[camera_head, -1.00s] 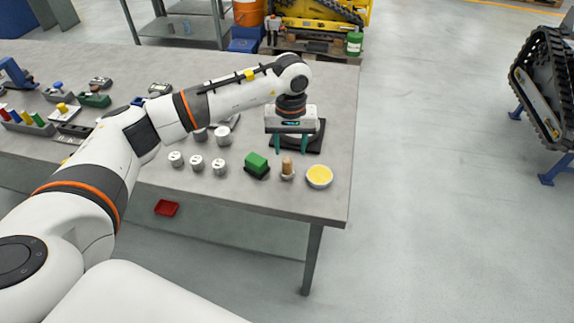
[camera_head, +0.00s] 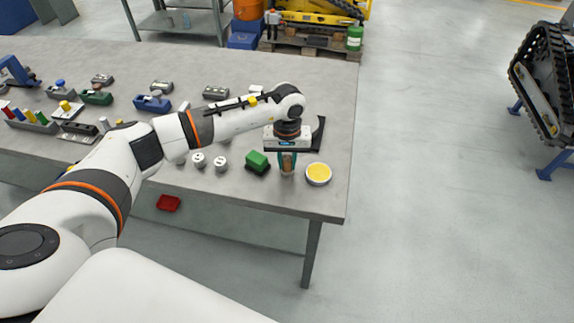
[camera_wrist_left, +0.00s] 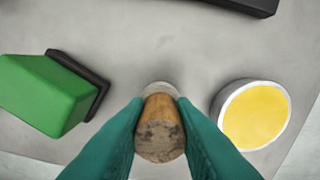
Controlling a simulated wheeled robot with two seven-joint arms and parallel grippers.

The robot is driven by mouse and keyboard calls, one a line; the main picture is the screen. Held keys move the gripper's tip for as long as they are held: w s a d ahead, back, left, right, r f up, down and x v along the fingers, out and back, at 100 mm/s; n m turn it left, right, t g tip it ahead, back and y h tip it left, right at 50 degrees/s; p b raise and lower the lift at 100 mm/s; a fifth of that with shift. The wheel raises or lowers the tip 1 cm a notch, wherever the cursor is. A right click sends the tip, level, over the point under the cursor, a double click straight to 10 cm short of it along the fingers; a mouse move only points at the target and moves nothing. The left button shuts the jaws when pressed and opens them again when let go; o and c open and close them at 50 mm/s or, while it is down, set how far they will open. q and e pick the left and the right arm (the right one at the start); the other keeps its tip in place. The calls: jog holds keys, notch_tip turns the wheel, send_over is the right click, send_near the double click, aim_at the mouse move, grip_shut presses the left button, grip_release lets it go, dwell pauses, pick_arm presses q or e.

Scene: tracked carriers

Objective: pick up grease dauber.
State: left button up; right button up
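The grease dauber (camera_head: 287,161) has a brown wooden handle and stands upright near the table's front right corner. In the left wrist view its handle end (camera_wrist_left: 160,140) faces the camera, with a pale base partly showing beyond it. My left gripper (camera_head: 287,160) is over it, with one teal finger on each side. In the left wrist view the fingers (camera_wrist_left: 160,112) press against both sides of the handle. The dauber's lower end is mostly hidden. My right gripper is not in view.
A green block on a black base (camera_head: 257,162) stands close on the left. A round white dish of yellow grease (camera_head: 318,174) stands close on the right. Small grey weights (camera_head: 220,163) are farther left. The table edge (camera_head: 300,213) is in front.

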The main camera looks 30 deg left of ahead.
aim_at(287, 157)
pick_arm(q)
grip_shut()
jog(key=shift+r, duration=0.1)
notch_tip(287, 157, up, 10)
jog(key=b, duration=0.2)
jog(key=shift+b, duration=0.3)
jog(key=shift+c, duration=0.3)
grip_release()
jog(key=shift+c, duration=0.8)
